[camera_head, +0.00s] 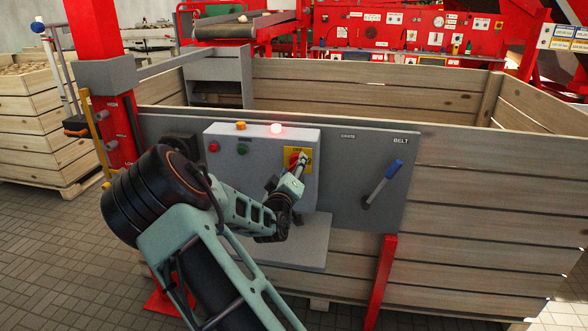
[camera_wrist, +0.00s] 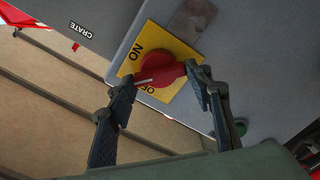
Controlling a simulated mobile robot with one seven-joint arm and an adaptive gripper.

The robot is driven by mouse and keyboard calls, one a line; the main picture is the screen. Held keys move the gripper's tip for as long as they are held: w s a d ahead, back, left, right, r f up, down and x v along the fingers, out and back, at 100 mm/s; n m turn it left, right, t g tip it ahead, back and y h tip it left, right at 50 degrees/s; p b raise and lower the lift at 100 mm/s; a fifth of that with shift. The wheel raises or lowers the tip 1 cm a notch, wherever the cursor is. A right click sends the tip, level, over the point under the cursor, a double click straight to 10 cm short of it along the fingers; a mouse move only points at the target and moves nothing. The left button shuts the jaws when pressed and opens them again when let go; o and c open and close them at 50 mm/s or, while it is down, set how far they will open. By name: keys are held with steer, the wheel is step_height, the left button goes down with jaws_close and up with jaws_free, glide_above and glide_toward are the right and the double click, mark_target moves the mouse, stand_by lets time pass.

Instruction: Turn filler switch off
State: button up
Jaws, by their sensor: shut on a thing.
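The filler switch is a red rotary knob (camera_wrist: 158,70) on a yellow plate (camera_wrist: 140,45) marked "ON" and, partly covered, another word. It sits on a grey control box (camera_head: 225,165), where the yellow plate (camera_head: 303,153) shows at the right side. My gripper (camera_wrist: 155,78) is shut on the knob, one finger at each end of its handle. A white line on the knob points to the left in the wrist view. In the head view my gripper (camera_head: 298,165) covers most of the knob.
A lever with a blue handle (camera_head: 393,169) stands to the right. A wooden crate (camera_head: 480,190) is behind the panel.

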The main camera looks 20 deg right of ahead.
steer(key=n, duration=0.4)
steer(key=shift+f+n, duration=0.1)
steer(key=shift+n, duration=2.2)
steer(key=o, duration=1.1)
